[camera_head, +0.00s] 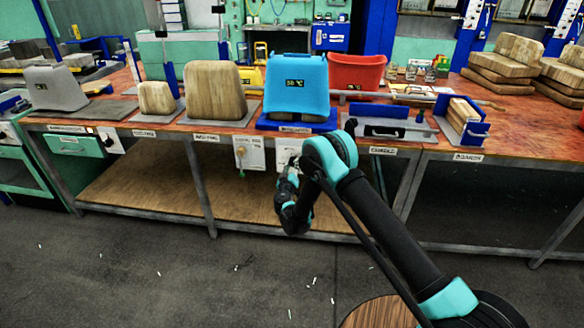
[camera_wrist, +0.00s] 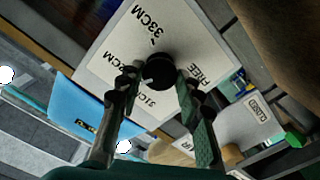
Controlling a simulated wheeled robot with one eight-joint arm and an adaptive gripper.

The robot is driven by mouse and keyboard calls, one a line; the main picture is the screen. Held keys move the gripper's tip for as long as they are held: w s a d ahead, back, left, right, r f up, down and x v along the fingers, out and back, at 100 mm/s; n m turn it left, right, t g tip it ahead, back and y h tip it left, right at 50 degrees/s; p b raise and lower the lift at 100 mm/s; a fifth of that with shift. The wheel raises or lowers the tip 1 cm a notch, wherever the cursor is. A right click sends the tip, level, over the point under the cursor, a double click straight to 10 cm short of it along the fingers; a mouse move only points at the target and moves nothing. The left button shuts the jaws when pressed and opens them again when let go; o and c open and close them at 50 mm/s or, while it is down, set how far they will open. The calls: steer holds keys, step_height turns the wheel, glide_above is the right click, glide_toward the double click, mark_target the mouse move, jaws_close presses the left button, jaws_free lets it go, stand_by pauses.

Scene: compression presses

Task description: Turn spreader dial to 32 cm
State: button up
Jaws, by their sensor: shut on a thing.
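The spreader dial is a black round knob (camera_wrist: 158,68) on a white plate (camera_wrist: 105,55) marked 33CM, 31CM, FREE and a partly hidden label ending in "CM". A small pale mark on the knob's lower left faces roughly between the partly hidden label and 31CM; its exact setting is hard to tell. My gripper (camera_wrist: 160,84) has one finger on each side of the knob and is shut on it. In the head view my gripper (camera_head: 289,168) is at a white plate under the bench front, and my arm hides the knob there.
The workbench (camera_head: 350,146) edge runs above my gripper, with a wooden lower shelf (camera_head: 150,190) below. A second white panel (camera_head: 248,153) hangs to the left. A blue form (camera_head: 296,88) showing 50 °C stands above. The floor in front is open.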

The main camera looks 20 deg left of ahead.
steer(key=m, duration=0.4)
steer(key=shift+m, duration=0.3)
stand_by(0.3)
steer(key=o, duration=1.2)
steer(key=shift+c, duration=0.2)
steer(key=v, duration=0.7)
steer(key=shift+s, duration=0.25)
